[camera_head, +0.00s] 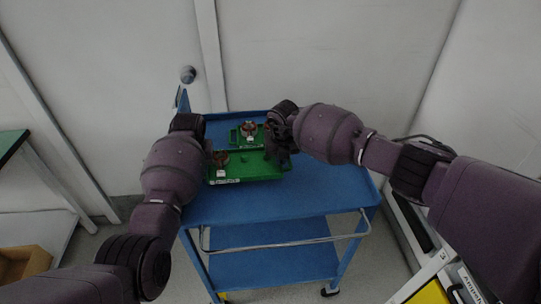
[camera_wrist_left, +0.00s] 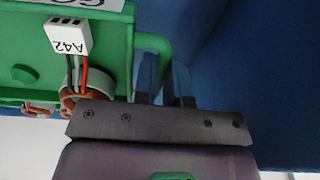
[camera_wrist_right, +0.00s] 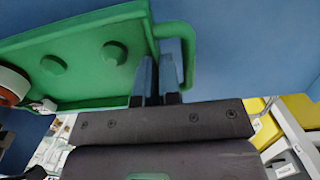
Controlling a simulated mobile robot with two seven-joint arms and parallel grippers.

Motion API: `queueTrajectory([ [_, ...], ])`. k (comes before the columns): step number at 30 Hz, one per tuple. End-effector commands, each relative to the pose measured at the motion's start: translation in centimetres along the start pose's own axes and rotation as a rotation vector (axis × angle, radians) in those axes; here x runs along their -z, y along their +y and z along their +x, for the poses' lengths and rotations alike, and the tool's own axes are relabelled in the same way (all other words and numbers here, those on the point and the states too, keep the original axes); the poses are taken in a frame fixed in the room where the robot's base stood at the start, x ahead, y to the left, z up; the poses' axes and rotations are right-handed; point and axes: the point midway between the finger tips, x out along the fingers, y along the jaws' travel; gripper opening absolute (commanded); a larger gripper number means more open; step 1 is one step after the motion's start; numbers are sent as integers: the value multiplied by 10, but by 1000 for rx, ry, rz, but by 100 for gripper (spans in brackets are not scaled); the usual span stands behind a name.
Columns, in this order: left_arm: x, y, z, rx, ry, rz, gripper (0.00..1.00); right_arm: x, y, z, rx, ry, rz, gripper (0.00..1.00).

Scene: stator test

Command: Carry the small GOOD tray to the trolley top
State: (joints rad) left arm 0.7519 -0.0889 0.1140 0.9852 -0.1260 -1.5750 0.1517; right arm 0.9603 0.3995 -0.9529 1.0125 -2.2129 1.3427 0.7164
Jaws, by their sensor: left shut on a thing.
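A green tray (camera_head: 262,171) is over the front part of the trolley's blue top (camera_head: 320,190); I cannot tell whether it touches. It holds a copper-wound stator (camera_head: 221,158), and its white label, partly cut off, starts with "GO" in the left wrist view (camera_wrist_left: 92,3). My left gripper (camera_wrist_left: 164,85) is shut on the handle (camera_wrist_left: 152,43) at one end; in the head view my wrist hides its fingers.
A second green tray (camera_head: 235,138) with a stator (camera_head: 249,128) is just behind the first. The trolley's right side is clear. A wall stands behind the trolley, a green-topped bench (camera_head: 10,143) at left, and a yellow bin (camera_head: 428,294) at lower right.

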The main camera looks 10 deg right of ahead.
Motion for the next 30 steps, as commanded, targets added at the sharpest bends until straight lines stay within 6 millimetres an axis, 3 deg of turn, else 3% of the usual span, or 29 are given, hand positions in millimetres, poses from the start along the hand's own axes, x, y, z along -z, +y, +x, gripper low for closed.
queueTrajectory([
  [11, 0, -2, 6, 3, 1, -3, 0, 1, -2, 7, 4, 1, 2, 0],
  [30, -4, 0, 36, 3, 0, -3, 0, 4, -2, 37, 3, 1, 3, 0],
])
